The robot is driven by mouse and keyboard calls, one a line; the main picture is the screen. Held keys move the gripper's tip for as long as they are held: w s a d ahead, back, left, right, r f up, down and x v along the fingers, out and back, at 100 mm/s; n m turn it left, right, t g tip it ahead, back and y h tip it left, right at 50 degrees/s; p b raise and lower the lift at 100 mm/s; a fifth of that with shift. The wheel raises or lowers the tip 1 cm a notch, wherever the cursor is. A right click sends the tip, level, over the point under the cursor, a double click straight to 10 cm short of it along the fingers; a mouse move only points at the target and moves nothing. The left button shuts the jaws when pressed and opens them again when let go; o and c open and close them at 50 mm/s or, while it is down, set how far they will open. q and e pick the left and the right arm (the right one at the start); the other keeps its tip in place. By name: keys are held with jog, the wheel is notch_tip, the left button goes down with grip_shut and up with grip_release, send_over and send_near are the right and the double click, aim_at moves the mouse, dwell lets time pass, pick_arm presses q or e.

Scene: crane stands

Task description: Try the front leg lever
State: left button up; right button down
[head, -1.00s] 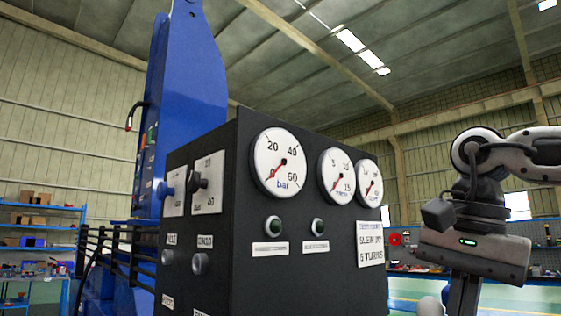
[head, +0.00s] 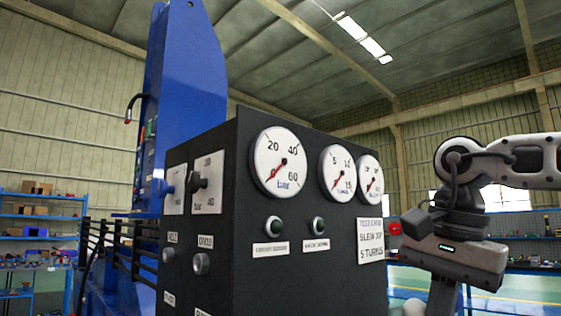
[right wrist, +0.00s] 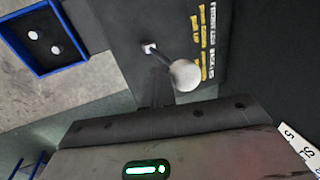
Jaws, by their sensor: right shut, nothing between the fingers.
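A lever with a pale round knob (right wrist: 185,75) stands out from a dark panel (right wrist: 130,20) in the right wrist view. Yellow and white lettering (right wrist: 203,45) runs beside it, too blurred to read surely. My right gripper (right wrist: 157,92) is shut and empty, its dark fingers close to the lever; I cannot tell whether they touch it. In the head view my right gripper (head: 445,297) is at the right of the black console (head: 300,285), its lower end cut off by the frame. The lever is not visible in the head view. My left gripper is not in view.
Blue shelves (head: 40,237) stand far left. A blue-rimmed tray (right wrist: 42,38) shows in the right wrist view.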

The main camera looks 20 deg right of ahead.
aim_at(414, 308)
jog(key=shift+w+a+p, duration=0.3)
jog(key=shift+w+p, duration=0.2)
jog(key=shift+w, duration=0.05)
jog(key=shift+w+a, duration=0.3)
jog(key=shift+w, duration=0.3)
jog(key=shift+r, duration=0.1)
jog(key=shift+w+a+r, duration=0.1)
jog(key=shift+w+r, duration=0.05)
jog(key=shift+w, duration=0.2)
dwell(0.4)
jog(key=shift+s, duration=0.1)
jog(key=s+d, duration=0.3)
jog(key=s, duration=0.3)
jog(key=w+a+v, duration=0.1)
jog(key=w+v, duration=0.1)
jog(key=v, duration=0.7)
jog(key=shift+r, duration=0.35)
jog(key=shift+s+d, duration=0.1)
